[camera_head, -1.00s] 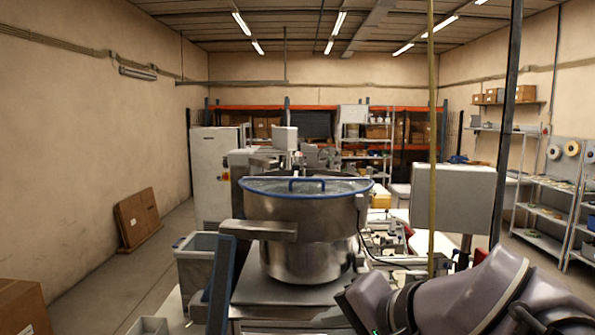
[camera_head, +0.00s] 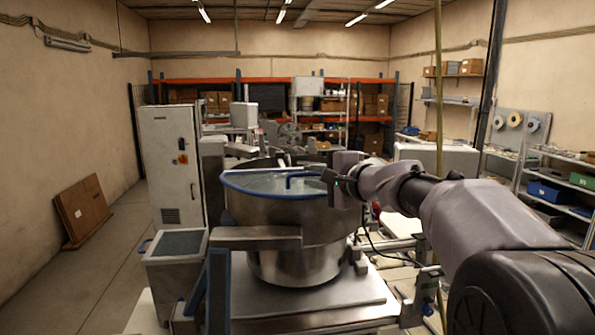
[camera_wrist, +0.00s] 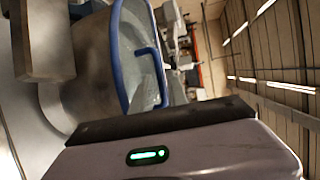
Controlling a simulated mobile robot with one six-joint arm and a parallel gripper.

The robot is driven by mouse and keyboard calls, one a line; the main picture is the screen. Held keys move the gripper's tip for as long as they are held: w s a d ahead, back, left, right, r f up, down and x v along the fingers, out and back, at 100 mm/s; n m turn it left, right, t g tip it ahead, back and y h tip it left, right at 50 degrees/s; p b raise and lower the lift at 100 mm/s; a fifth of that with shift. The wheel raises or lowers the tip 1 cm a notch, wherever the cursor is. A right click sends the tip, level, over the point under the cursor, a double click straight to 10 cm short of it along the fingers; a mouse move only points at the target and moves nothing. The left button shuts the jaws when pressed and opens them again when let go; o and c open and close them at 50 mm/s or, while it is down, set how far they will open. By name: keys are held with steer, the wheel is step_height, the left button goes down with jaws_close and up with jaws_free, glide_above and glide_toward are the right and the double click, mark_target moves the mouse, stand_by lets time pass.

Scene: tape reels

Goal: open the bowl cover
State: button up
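The large steel mixing bowl (camera_head: 290,230) stands on a metal machine base in the middle of the head view. Its see-through cover (camera_head: 258,183) with a blue rim lies on top, shut. In the wrist view the cover (camera_wrist: 130,45) and handle (camera_wrist: 155,68) show sideways beyond my wrist housing. My gripper (camera_head: 333,184) is at the right side of the cover, close to the handle; I cannot tell whether they touch. Its fingers do not show clearly enough to tell open or shut.
A steel arm (camera_head: 250,238) juts left from the bowl's front. A grey bin (camera_head: 174,262) stands left of the machine, and a white cabinet (camera_head: 172,165) behind it. A yellow-brown pole (camera_head: 439,110) rises at the right.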

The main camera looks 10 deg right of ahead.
steer(key=shift+x, duration=1.35)
steer(key=shift+s, duration=0.1)
jaws_close()
stand_by(0.3)
